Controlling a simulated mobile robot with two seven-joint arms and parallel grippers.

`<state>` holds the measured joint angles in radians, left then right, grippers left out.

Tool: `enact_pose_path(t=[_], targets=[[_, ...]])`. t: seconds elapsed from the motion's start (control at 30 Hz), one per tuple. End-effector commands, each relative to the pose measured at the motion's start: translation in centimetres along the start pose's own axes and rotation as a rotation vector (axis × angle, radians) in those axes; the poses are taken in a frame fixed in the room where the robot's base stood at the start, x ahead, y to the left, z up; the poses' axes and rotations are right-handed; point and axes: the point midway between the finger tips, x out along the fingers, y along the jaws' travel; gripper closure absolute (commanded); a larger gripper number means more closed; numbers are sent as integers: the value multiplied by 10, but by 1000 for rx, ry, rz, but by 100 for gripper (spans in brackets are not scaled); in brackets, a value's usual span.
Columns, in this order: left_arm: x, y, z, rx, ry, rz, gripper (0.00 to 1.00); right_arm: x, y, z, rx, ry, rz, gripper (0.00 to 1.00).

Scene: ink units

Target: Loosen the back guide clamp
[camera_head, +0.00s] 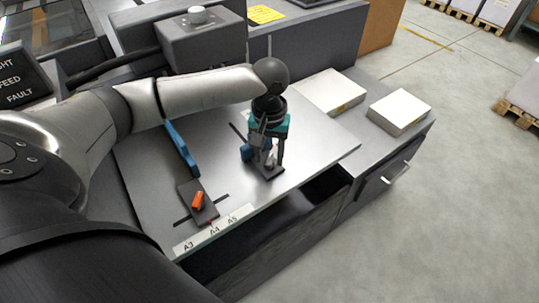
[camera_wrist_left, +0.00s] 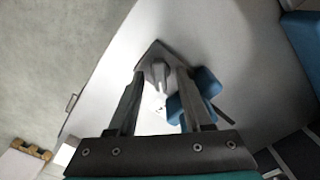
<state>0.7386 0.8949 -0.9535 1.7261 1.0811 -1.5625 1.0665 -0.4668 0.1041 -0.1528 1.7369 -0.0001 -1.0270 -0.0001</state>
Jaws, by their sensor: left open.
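A clamp with a dark base plate (camera_head: 270,173) and a pale grey lever or knob stands on the grey metal table, beside a small blue guide (camera_head: 246,153). My left gripper (camera_head: 270,158) points down over this clamp, open. In the left wrist view the clamp's grey lever (camera_wrist_left: 158,74) shows between the two fingers (camera_wrist_left: 160,88), with a gap at each side; contact cannot be told. The blue guide (camera_wrist_left: 205,84) lies just beside one finger. A second clamp with an orange lever (camera_head: 198,201) sits nearer the labelled edge. My right gripper is out of view.
A long blue guide (camera_head: 181,148) stands on the table (camera_head: 150,180) under my left arm. A strip marked A3, A4, A5 (camera_head: 214,230) runs along the near edge. Two white paper stacks (camera_head: 330,91) (camera_head: 398,111) lie at the right. A grey machine housing (camera_head: 202,42) stands behind.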

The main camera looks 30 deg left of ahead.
Motion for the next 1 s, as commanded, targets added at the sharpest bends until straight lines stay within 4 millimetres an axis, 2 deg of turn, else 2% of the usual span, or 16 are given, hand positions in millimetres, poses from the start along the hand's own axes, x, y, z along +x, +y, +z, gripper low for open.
enact_pose_path(t=[0.27, 0.7, 1.0], targets=[[1, 0, 0, 0, 0, 0, 50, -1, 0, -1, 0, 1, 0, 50], [0, 0, 0, 0, 0, 0, 98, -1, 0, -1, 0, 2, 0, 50], [0, 0, 0, -1, 0, -1, 100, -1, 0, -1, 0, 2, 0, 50]])
